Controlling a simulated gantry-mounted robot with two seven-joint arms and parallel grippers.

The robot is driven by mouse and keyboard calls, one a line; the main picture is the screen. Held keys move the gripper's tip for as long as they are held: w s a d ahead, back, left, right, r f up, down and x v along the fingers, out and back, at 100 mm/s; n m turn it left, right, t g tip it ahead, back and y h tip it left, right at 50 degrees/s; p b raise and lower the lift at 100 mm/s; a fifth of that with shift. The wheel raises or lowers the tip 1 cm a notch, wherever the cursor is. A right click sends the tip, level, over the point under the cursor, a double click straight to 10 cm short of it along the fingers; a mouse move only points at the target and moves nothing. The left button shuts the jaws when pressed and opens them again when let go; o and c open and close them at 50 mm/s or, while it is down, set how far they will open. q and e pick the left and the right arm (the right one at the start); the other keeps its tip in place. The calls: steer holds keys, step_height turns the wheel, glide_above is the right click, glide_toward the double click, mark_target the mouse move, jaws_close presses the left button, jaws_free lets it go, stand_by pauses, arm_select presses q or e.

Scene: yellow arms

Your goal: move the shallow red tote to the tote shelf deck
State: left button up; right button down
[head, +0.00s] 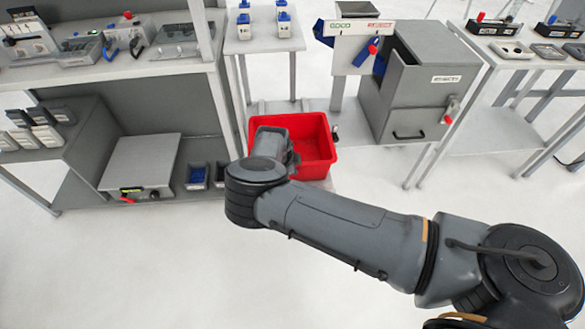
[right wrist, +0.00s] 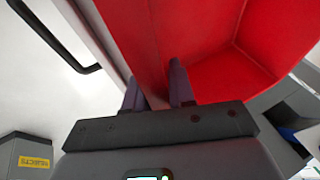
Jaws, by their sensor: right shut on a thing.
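The shallow red tote (head: 313,135) is an open box near the middle top of the head view, at the low pale deck (head: 355,160) between the left bench and the grey bin. I cannot tell whether it rests on the deck or hangs over it. The part of its inside that shows is empty. My right arm reaches in from the right to its near left side. In the right wrist view, my right gripper (right wrist: 157,90) has a finger on each side of the tote's wall and is shut on it. The head view hides the fingertips. My left gripper is not in view.
A grey bin cabinet (head: 420,90) stands right of the tote, and a bench leg (head: 232,105) stands close on its left. A small table (head: 262,42) is behind it. A flat grey box (head: 142,163) sits on the lower left shelf. The floor in front is clear.

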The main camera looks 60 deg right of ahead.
steer(key=c, duration=1)
jaws_free()
steer(key=shift+w, duration=0.1)
steer(key=shift+o, duration=0.2)
steer(key=shift+r, duration=0.1)
